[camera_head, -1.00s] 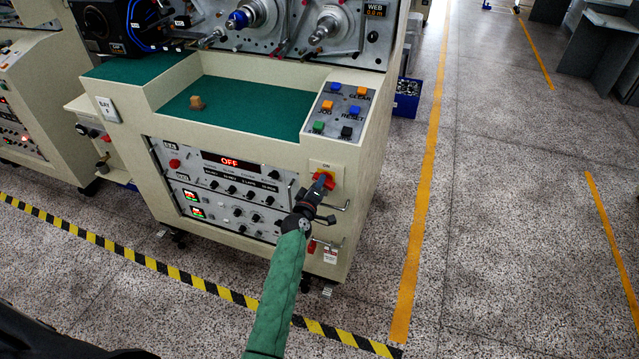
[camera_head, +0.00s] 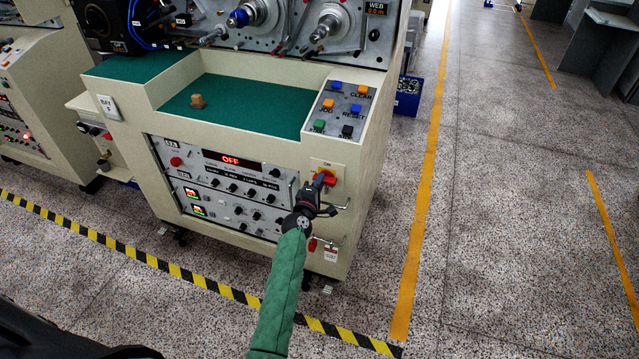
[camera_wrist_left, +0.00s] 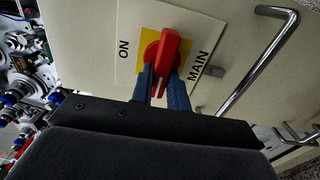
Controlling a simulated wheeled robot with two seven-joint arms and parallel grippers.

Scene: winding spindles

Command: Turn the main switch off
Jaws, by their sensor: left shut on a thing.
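The main switch (camera_head: 328,176) is a red rotary handle on a yellow plate at the right end of the machine's front panel. In the left wrist view the red handle (camera_wrist_left: 166,60) sits on a yellow square in a pale plate marked "ON" and "MAIN". My left gripper (camera_head: 322,181) is shut on the handle, with one blue-grey finger on each side of it in the left wrist view (camera_wrist_left: 163,84). The fingers partly cover the yellow plate. A red display (camera_head: 231,160) on the panel reads "OFF". My right gripper is not in view.
A metal bar handle (camera_wrist_left: 262,58) stands out beside the switch plate. A button panel (camera_head: 338,111) with coloured buttons is above the switch. A red padlock-like item with a white tag (camera_head: 330,254) hangs below. Floor to the right is clear.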

